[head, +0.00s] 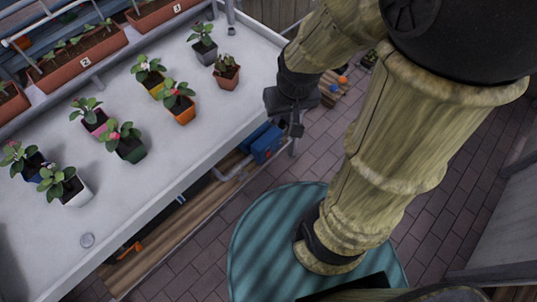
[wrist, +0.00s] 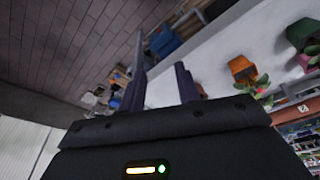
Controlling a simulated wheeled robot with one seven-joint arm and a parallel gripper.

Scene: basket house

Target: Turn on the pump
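A blue device that looks like the pump (head: 267,143) sits below the front edge of the white table, by a grey pipe, in the head view. It also shows as a blue shape in the wrist view (wrist: 163,41), beyond my fingers. I cannot make out a switch on it. My gripper (head: 285,115) is above and slightly right of the blue device, near the table's right corner, apart from the device. In the wrist view my gripper (wrist: 161,80) has its two dark fingers spread with nothing between them.
The white table (head: 225,110) carries several potted plants, including an orange pot (head: 181,110). Long planters (head: 80,57) stand at the back. A wooden shelf (head: 170,225) lies under the table. A round teal mat (head: 270,250) is beneath me; the brick floor (head: 330,140) to the right is mostly clear.

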